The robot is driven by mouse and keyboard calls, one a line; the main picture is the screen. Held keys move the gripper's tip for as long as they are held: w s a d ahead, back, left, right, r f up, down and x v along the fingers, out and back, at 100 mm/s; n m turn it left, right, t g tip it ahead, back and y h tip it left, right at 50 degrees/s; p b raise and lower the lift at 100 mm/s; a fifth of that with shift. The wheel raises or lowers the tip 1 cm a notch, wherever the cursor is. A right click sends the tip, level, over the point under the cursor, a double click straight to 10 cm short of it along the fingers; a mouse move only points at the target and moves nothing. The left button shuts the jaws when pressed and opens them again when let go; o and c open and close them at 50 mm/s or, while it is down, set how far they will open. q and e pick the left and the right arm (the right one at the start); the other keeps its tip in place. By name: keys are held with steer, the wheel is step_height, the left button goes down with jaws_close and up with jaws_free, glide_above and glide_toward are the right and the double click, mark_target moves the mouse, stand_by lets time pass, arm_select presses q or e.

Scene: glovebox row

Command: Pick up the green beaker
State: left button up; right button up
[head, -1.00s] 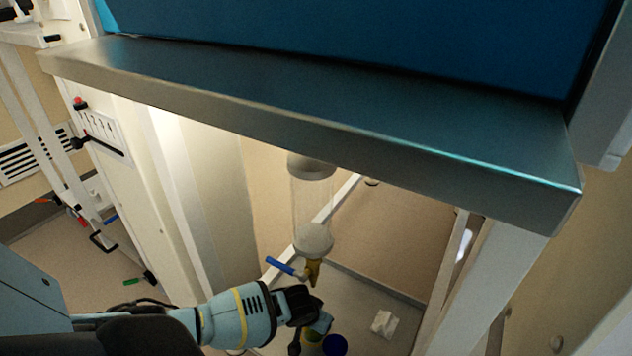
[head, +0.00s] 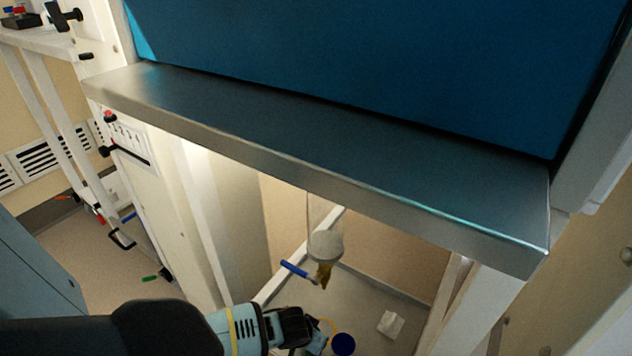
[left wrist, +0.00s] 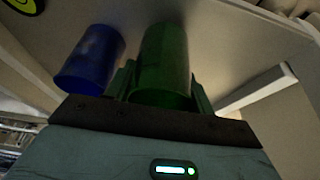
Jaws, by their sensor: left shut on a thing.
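The green beaker (left wrist: 166,58) stands between the two fingers of my left gripper (left wrist: 160,88) in the left wrist view, and the fingers are shut on it. A blue beaker-like cylinder (left wrist: 92,58) is just left of it, apart from it. In the head view my left gripper (head: 318,341) is low in the picture under the steel ledge, and the blue cylinder (head: 343,344) shows at its right. I cannot make out the green beaker clearly in the head view. My right gripper is not in view.
A steel ledge (head: 300,150) under a blue panel (head: 370,70) overhangs the space. A clear vessel (head: 325,235) with a brass valve and blue handle (head: 294,269) hangs above the gripper. White frame posts (head: 470,310) bound the space.

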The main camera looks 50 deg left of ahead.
arm_select(q)
steer(key=s, duration=0.2)
steer(key=s+d+p, duration=0.1)
steer(key=s, duration=0.1)
steer(key=s+p, duration=0.1)
steer(key=s, duration=0.1)
steer(key=shift+d, duration=0.25)
steer(key=s, duration=0.2)
steer(key=s+d+p, duration=0.1)
steer(key=s, duration=0.1)
steer(key=shift+s, duration=0.3)
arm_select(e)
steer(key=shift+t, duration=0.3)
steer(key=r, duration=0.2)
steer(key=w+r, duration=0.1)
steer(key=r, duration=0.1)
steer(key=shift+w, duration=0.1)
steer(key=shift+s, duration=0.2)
